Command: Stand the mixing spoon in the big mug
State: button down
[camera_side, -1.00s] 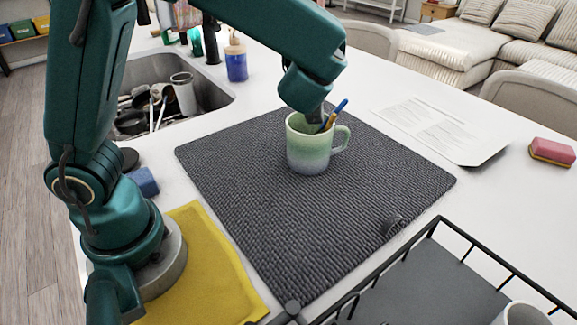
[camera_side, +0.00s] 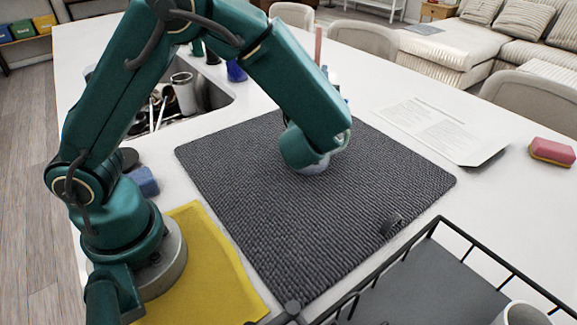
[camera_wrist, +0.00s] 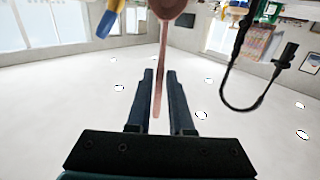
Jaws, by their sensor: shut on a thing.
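My gripper (camera_wrist: 160,73) is shut on the pinkish-brown mixing spoon (camera_wrist: 163,48) in the wrist view. The spoon's handle runs between the two fingers, and its wider end is at the top edge of that view. In the side view my arm hides the gripper; a thin pinkish stick, which looks like the spoon (camera_side: 318,45), rises upright behind the arm.
A sink (camera_side: 208,95) with utensils is at the left, a yellow cloth (camera_side: 215,270) in front. A black wire rack (camera_side: 420,290) is front right. Papers (camera_side: 435,128) and a pink sponge (camera_side: 551,151) lie right.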

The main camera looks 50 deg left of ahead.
jog(key=shift+f, duration=1.7)
jog(key=c, duration=0.7)
grip_release()
jog(key=v, duration=0.5)
jog(key=shift+s+d, duration=0.1)
